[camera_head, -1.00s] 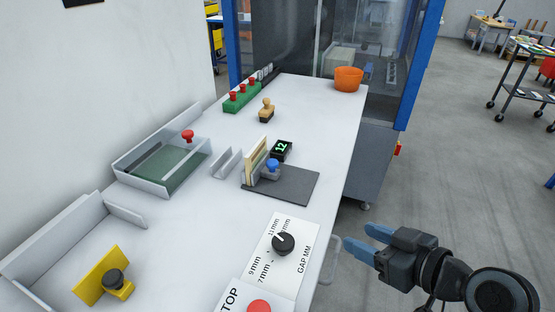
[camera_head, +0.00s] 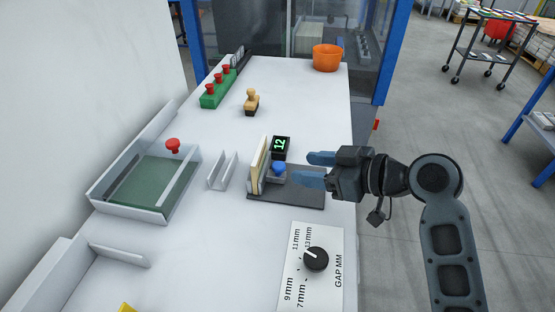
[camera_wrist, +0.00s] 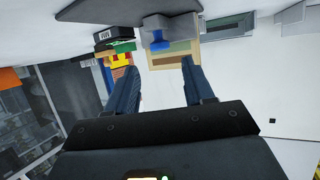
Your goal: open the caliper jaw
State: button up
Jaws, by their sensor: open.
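The caliper stands on a dark grey base plate (camera_head: 300,199). A blue knob (camera_head: 279,168) sits on its grey jaw, right beside upright cream and tan boards (camera_head: 259,166). A small black display (camera_head: 281,146) behind it reads 12. My gripper (camera_head: 299,169) is open and empty, with its blue fingers pointing left toward the knob from the right. In the wrist view, the blue knob (camera_wrist: 158,41) appears beyond the fingertips, between them left to right. The fingers look apart from it, though the exact distance is hard to tell.
A dial panel (camera_head: 316,262) marked in mm lies in front of the caliper. A grey bracket (camera_head: 222,170) and a green-floored tray (camera_head: 148,183) are to the left. A stamp (camera_head: 251,102), a green block with red knobs (camera_head: 218,88) and an orange bowl (camera_head: 327,57) stand farther back.

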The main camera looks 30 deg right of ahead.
aim_at(280, 166)
jog(key=x, duration=0.6)
jog(key=shift+w+a+p, duration=0.15)
jog(key=shift+w+p, duration=0.05)
jog(key=shift+p, duration=0.15)
jog(key=shift+c, duration=0.3)
grip_shut()
jog(key=shift+s, duration=0.1)
